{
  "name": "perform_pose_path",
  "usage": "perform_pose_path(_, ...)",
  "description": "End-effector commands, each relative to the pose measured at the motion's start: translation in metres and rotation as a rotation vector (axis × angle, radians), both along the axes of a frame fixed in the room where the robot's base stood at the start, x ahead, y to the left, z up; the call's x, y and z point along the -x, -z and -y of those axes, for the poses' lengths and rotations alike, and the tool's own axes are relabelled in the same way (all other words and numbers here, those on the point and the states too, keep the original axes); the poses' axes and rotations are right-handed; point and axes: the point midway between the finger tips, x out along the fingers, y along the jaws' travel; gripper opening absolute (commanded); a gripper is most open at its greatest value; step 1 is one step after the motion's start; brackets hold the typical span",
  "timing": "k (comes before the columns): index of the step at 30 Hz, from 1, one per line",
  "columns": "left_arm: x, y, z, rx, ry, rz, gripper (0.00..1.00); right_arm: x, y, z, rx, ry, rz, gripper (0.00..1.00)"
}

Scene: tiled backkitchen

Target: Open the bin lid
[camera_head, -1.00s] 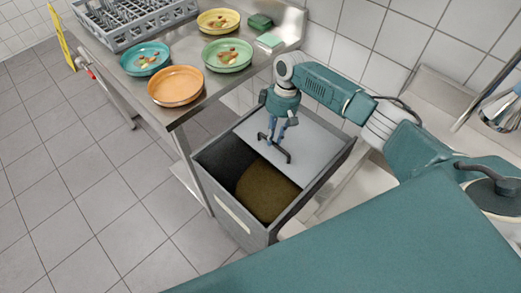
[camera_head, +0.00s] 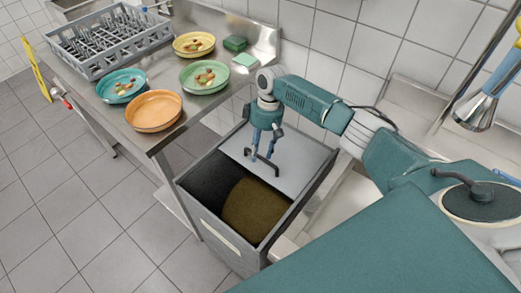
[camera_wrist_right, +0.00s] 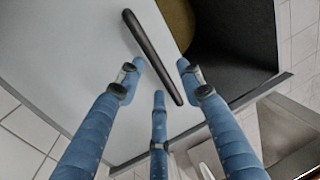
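The grey bin (camera_head: 215,222) stands open-topped beside the steel table. Its light grey lid (camera_head: 300,153) covers the rear right part of the top, and the front left part is uncovered, showing a dark inside with brown contents (camera_head: 255,208). A black bar handle (camera_head: 264,163) sits near the lid's front edge. My right gripper (camera_head: 258,157) is at this handle. In the right wrist view its blue fingers (camera_wrist_right: 158,70) are spread, with the handle (camera_wrist_right: 150,52) passing between their tips and gaps showing beside it. Contact is hard to tell. My left gripper is not in view.
The steel table (camera_head: 118,112) at left holds several plates with scraps, including an orange one (camera_head: 153,111), a grey dish rack (camera_head: 110,42) and sponges (camera_head: 235,44). A tiled wall is behind the bin. A sink area and spray tap (camera_head: 476,110) are at right.

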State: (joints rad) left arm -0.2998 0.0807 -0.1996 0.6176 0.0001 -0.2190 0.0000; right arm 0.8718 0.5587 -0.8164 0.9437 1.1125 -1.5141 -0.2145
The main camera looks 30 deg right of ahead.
Motion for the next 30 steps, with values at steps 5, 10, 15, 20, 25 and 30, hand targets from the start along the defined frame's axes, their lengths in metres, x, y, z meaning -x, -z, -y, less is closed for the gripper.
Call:
perform_pose_path(5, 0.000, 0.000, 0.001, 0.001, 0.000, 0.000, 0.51, -0.002, -0.017, 0.003, 0.000, 0.000, 0.003, 0.37)
perform_pose_path(10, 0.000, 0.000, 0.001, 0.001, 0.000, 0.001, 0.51, -0.005, -0.052, 0.010, 0.001, 0.001, 0.007, 0.37)
perform_pose_path(15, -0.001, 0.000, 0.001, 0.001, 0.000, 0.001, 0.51, -0.008, -0.087, 0.016, 0.000, 0.000, 0.005, 0.37)
perform_pose_path(20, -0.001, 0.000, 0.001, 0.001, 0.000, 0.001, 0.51, -0.009, -0.108, 0.020, 0.000, 0.001, 0.003, 0.37)
perform_pose_path(25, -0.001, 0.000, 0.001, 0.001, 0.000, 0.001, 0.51, -0.009, -0.118, 0.022, 0.000, 0.000, 0.002, 0.37)
perform_pose_path(30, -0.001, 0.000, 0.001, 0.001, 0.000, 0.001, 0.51, -0.009, -0.118, 0.022, 0.000, 0.000, 0.002, 0.37)
